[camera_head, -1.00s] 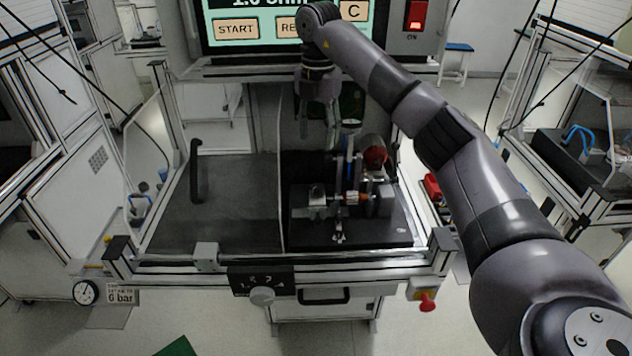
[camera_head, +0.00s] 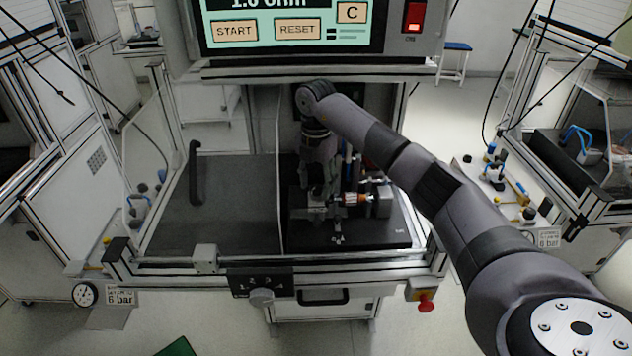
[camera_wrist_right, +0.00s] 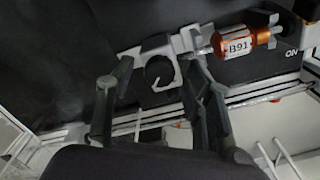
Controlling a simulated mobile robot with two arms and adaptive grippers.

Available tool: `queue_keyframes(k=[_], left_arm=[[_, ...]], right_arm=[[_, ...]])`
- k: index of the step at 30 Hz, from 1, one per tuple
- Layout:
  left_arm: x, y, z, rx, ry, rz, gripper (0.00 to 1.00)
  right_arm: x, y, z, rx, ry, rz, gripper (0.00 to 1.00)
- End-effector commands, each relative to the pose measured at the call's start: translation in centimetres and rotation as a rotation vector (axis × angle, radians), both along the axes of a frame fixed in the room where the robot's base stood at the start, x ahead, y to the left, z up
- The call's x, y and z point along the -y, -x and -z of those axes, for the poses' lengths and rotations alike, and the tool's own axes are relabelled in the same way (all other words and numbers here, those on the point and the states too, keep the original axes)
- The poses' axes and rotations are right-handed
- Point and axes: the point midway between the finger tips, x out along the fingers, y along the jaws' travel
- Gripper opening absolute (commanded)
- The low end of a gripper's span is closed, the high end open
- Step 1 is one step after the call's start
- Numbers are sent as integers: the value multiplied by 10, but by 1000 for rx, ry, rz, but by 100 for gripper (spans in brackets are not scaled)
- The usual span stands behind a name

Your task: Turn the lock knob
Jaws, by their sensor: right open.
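A dark round knob (camera_wrist_right: 158,72) sits in a light grey block (camera_wrist_right: 150,46) of the test fixture in the right wrist view. I take it for the lock knob. My right gripper (camera_head: 318,192) is open, its fingers pointing down over the left part of the fixture. In the wrist view the two fingers of the right gripper (camera_wrist_right: 158,66) stand on either side of the knob; I cannot tell whether they touch it. In the head view the gripper hides most of the knob. My left gripper is not in view.
A copper-wound rotor (camera_head: 352,198) labelled B91 lies in the fixture beside the grey block, on a black base plate (camera_head: 385,236). A screen (camera_head: 290,25) hangs above the arm. A numbered selector dial (camera_head: 262,296) is on the front rail. The left tray (camera_head: 235,215) is empty.

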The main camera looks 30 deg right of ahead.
Motion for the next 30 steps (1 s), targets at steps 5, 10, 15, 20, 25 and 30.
queue_keyframes(k=[5,10,15,20,25,30], left_arm=[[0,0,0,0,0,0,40],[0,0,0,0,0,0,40],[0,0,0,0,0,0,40],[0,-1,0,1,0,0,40],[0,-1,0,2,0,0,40],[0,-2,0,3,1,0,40]], right_arm=[[0,0,0,0,-1,0,42],[0,0,0,0,-1,0,30],[0,0,0,-1,0,0,19],[0,0,0,-1,0,0,8],[0,0,0,-1,0,0,0],[0,0,-1,-1,0,-12,0]])
